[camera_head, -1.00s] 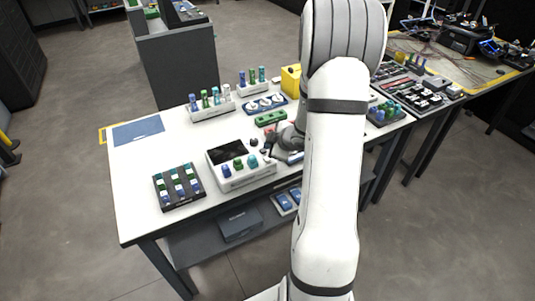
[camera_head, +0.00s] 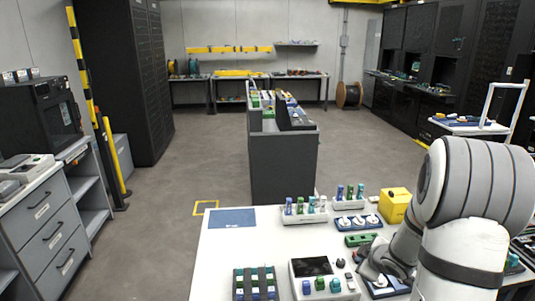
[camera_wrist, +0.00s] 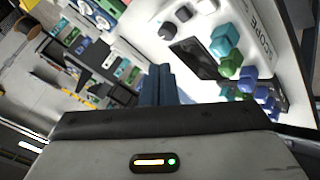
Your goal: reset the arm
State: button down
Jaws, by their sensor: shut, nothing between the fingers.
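My gripper shows in the wrist view (camera_wrist: 166,84) with its two dark blue fingers shut together and nothing between them. The fingertips are hard to make out there. The splicer device (camera_head: 328,292) sits left of my wrist, apart from it as far as I can tell.
A black tray of connectors (camera_head: 256,284) is at the table's front left. A blue mat (camera_head: 232,218) lies back left. A grey cabinet (camera_head: 284,165) stands behind the table.

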jog(key=s+a+r+m+g+h, duration=0.2)
jog(key=s+a+r+m+h, duration=0.25)
jog(key=s+r+m, duration=0.55)
jog(key=s+a+r+g+y, duration=0.1)
jog(key=s+a+r+y, duration=0.1)
jog(key=s+a, duration=0.4)
jog(key=s+a+r+g+y, duration=0.1)
jog(key=s+a+r+g, duration=0.1)
jog(key=s+a, duration=0.4)
jog(key=s+r, duration=0.1)
jog(key=s, duration=0.2)
jog(key=shift+s+r+m+g+y, duration=0.25)
jog(key=shift+r+m+g+y, duration=0.05)
jog(key=shift+y, duration=0.05)
jog(key=shift+a, duration=0.1)
